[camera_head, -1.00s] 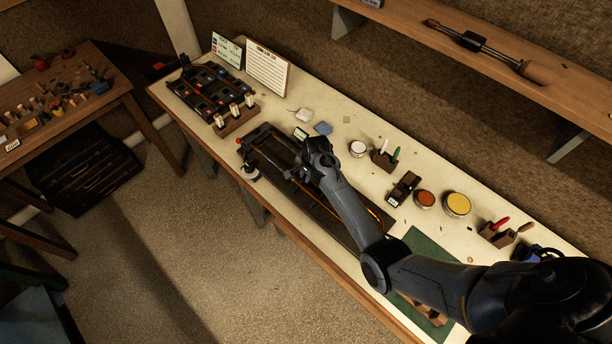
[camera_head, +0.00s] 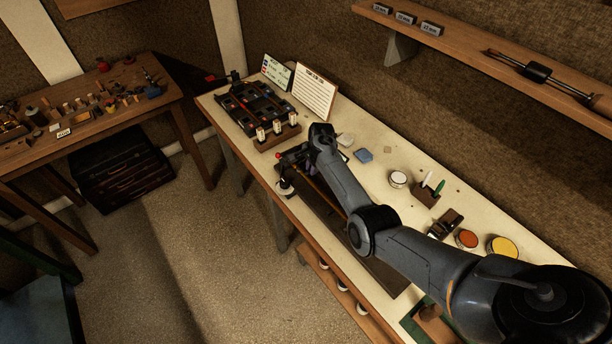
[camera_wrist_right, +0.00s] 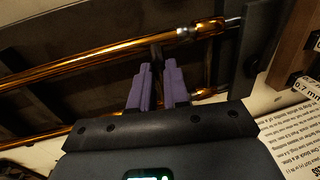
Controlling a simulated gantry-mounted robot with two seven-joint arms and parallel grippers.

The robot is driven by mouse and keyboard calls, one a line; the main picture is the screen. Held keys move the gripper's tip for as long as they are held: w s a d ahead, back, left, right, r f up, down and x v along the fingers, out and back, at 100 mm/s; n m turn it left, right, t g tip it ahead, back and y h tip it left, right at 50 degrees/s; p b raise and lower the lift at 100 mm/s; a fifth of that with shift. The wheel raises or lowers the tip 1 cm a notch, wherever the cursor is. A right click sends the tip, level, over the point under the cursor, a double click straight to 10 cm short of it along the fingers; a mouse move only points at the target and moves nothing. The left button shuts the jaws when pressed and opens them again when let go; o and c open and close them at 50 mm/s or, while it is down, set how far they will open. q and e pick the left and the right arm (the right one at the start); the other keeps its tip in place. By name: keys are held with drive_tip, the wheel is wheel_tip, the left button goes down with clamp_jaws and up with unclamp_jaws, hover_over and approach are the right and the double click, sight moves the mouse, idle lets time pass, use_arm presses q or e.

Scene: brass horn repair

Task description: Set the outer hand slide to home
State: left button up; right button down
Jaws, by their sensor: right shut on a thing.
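The outer hand slide (camera_wrist_right: 120,54) shows as two brass tubes with silver-coloured ends in the right wrist view. A short dark crossbar joins the tubes near those ends. My right gripper (camera_wrist_right: 157,84) has purple fingers shut on this crossbar, between the tubes. In the head view a thin strip of the slide (camera_head: 326,195) shows in its dark bench fixture (camera_head: 380,268). My right gripper is over the fixture's left end there, its fingertips mostly hidden by my arm. My left gripper is not in view.
Left of the fixture are a small block with white pegs (camera_head: 278,136) and a black rack (camera_head: 256,106). A white sign (camera_head: 314,92) stands behind. Tins, including a yellow one (camera_head: 502,247), line the right. A grey end plate (camera_wrist_right: 252,50) stands close past the tube ends.

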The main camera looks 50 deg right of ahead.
drive_tip(key=shift+f, duration=0.15)
drive_tip(key=c, duration=1.4)
unclamp_jaws()
drive_tip(key=o, duration=0.3)
drive_tip(key=shift+w+d, duration=0.1)
drive_tip(key=shift+w, duration=0.15)
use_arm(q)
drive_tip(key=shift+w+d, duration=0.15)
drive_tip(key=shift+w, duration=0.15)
use_arm(e)
drive_tip(key=shift+s, duration=0.1)
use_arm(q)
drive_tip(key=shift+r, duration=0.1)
